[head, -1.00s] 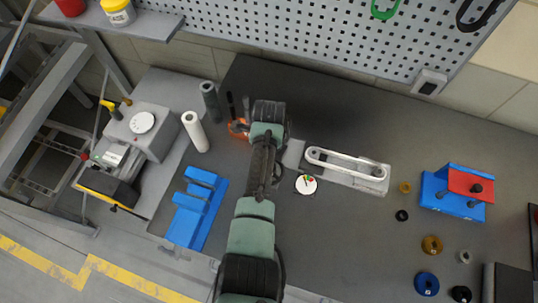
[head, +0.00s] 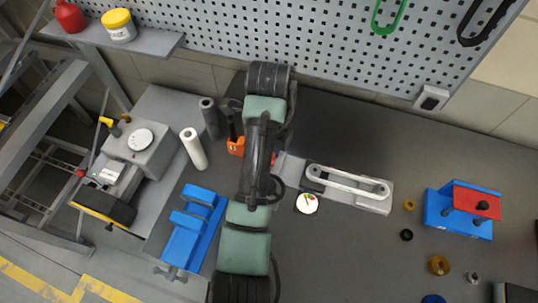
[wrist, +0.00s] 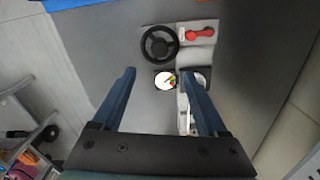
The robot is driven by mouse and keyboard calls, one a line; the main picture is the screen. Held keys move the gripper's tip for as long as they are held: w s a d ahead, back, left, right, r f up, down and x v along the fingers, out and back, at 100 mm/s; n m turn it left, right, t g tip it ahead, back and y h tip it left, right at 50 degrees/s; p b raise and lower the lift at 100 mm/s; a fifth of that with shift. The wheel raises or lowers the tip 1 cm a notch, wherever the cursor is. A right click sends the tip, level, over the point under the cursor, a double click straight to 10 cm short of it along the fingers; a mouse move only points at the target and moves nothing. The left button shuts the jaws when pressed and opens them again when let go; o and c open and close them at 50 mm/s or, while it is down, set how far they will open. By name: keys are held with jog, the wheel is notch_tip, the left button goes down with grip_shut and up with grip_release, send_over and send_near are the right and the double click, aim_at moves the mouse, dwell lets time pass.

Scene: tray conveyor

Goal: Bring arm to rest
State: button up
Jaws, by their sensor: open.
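My arm rises over the middle of the dark workbench (head: 345,255) in the head view, and its links hide part of the bench; the jaws do not show there. In the wrist view my gripper (wrist: 158,75) is open with nothing between its two blue fingers. Below the fingers lie a white dial with coloured marks (wrist: 165,81), a black handwheel (wrist: 159,43) and a red handle (wrist: 201,34) on a grey base. In the head view the dial (head: 307,203) lies beside the belt-and-pulley unit (head: 349,188).
A blue stepped block (head: 192,229), a white cylinder (head: 194,149) and a dark cylinder (head: 209,118) stand left of my arm. A blue and red fixture (head: 462,211) and several small rings are at the right. A pegboard (head: 300,40) rises behind the bench.

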dwell(0.4)
jog(key=w+d+r+n+t+b, duration=0.25)
jog(key=w+r+n+t, duration=0.25)
jog(key=w+r+t, duration=0.35)
jog(key=w+d+r+n+t+h, duration=0.2)
jog(key=r+n+t, duration=0.5)
jog(key=r, duration=1.3)
jog(key=s+a+r+n+t+y+b, duration=0.1)
jog(key=s+a+r+n+t, duration=0.1)
jog(key=s+r+n+t, duration=0.4)
jog(key=s+a+r+n+t+y+b, duration=0.1)
jog(key=s+r+n+t, duration=0.4)
jog(key=s+r, duration=0.7)
notch_tip(320, 180, up, 8)
jog(key=shift+a+n+t, duration=0.4)
jog(key=shift+a+t, duration=0.05)
jog(key=shift+a, duration=0.25)
